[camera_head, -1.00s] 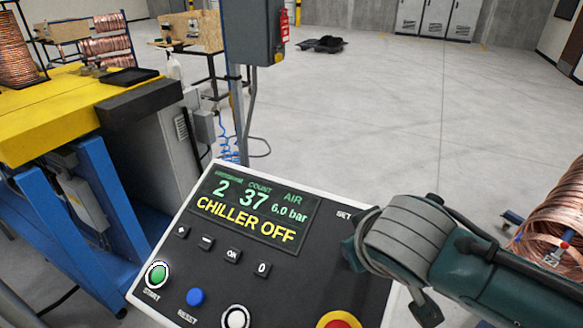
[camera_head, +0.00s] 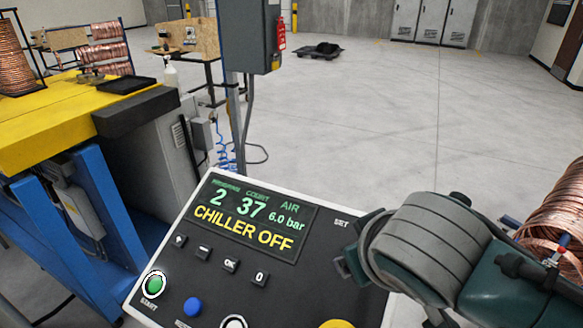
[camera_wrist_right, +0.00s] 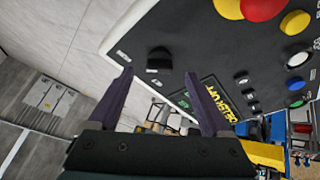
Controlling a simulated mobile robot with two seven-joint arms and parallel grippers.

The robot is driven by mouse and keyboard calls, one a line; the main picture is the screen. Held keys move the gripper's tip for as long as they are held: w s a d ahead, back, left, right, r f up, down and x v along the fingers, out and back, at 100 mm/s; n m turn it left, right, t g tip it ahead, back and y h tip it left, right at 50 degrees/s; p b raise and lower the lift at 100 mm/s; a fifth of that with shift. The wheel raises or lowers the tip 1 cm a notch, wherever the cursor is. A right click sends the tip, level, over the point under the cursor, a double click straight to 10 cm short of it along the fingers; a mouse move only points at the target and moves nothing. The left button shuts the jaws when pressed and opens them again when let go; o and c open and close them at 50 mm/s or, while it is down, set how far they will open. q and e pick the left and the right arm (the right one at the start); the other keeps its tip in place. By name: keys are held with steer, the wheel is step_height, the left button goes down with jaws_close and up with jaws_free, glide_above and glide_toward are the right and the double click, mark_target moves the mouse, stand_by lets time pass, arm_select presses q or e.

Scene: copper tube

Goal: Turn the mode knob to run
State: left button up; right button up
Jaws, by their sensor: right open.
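The mode knob (camera_wrist_right: 158,58) is a black knob on the dark control panel (camera_head: 281,283). In the right wrist view it sits just beyond and between the fingertips of my right gripper (camera_wrist_right: 159,74). That gripper is open, with a finger on each side and nothing between them. I cannot tell whether the fingers touch the panel. In the head view, my right gripper (camera_head: 346,263) is over the panel's right part, below the word SET, and my wrist hides the knob. The panel display (camera_head: 250,215) reads CHILLER OFF. My left gripper is not in view.
A green START button (camera_head: 154,284) and a blue button (camera_head: 193,307) are on the panel. The wrist view shows a red stop button on yellow (camera_wrist_right: 262,8) near the knob. A yellow-topped bench (camera_head: 50,120) stands left; a copper coil (camera_head: 555,225) is right.

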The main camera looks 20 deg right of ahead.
steer(key=shift+v, duration=2.7)
steer(key=shift+f, duration=0.1)
steer(key=s+a+n+g+y, duration=0.2)
steer(key=s+a+g+y, duration=0.15)
steer(key=s, duration=1.05)
step_height(320, 180, up, 13)
steer(key=p, duration=1.2)
steer(key=shift+s+d+n, duration=0.2)
steer(key=shift+d+n, duration=0.1)
steer(key=shift+d, duration=0.05)
steer(key=shift+t+y, duration=0.25)
